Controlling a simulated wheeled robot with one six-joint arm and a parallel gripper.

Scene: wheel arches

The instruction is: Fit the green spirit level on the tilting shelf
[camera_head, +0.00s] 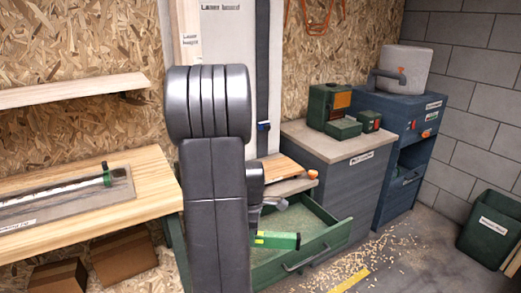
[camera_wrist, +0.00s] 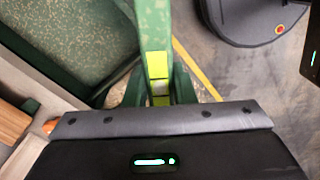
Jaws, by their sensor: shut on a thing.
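The green spirit level (camera_head: 278,240) is held in front of the open green drawer, roughly level in the head view. In the wrist view the level (camera_wrist: 154,30) runs away from my gripper (camera_wrist: 160,98), with yellow-green vials along it. My gripper, also in the head view (camera_head: 262,236), is shut on the level; my arm hides part of the grip and of the level's left end. A pale wooden wall shelf (camera_head: 70,90) at upper left slopes in the picture; I cannot tell for sure that it is the tilting shelf. It looks empty.
The open green drawer (camera_head: 325,243) is just behind the level. A workbench (camera_head: 150,205) with a long tray (camera_head: 60,205) stands left. A grey cabinet (camera_head: 340,185) with green tool boxes and a blue cabinet (camera_head: 405,125) stand right. Shavings lie on the floor; a green bin (camera_head: 490,228) is far right.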

